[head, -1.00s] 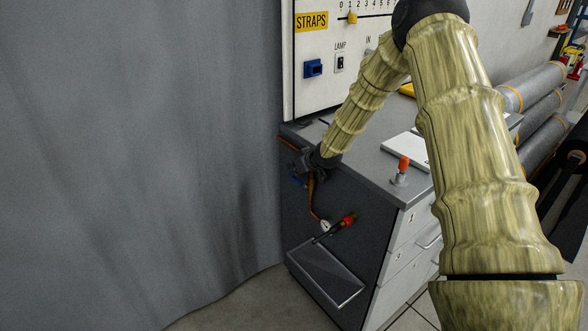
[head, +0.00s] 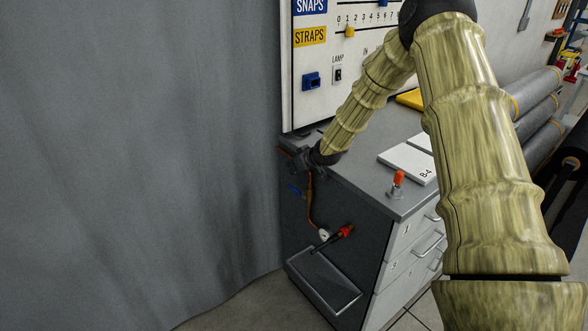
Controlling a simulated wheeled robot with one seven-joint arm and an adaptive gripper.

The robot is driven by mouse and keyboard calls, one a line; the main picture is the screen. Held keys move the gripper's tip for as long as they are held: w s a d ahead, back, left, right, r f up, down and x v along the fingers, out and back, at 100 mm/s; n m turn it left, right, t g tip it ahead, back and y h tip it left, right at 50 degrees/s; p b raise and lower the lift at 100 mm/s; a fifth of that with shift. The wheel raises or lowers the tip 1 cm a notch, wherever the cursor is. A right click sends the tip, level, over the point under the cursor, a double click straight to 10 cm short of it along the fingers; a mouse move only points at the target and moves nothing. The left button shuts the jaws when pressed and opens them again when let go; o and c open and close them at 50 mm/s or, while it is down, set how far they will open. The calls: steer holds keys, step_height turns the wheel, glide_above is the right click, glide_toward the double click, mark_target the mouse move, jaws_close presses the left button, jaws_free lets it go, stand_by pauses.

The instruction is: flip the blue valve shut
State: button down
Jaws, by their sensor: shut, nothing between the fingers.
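The blue valve (head: 295,190) shows as a small blue handle on the dark side of the cabinet, near its upper left edge. It is dim and small, and I cannot tell its exact angle. My gripper (head: 298,168) is shut with nothing in it. It is just above the blue handle, near the cabinet's top left corner, and partly hides the pipework there. I cannot tell whether it touches the valve or pipe.
A copper pipe (head: 309,205) runs down to a gauge (head: 324,234) and a red fitting (head: 346,230) above a metal tray (head: 325,284). An orange-capped post (head: 398,184) and white card (head: 408,163) are on the cabinet top. A grey curtain (head: 140,170) fills the left.

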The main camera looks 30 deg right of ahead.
steer(key=shift+s+r+b, duration=0.35)
steer(key=shift+s+b, duration=0.1)
steer(key=b+v, duration=0.1)
steer(key=v, duration=0.7)
steer(key=shift+r, duration=0.45)
steer(key=shift+s+d, duration=0.15)
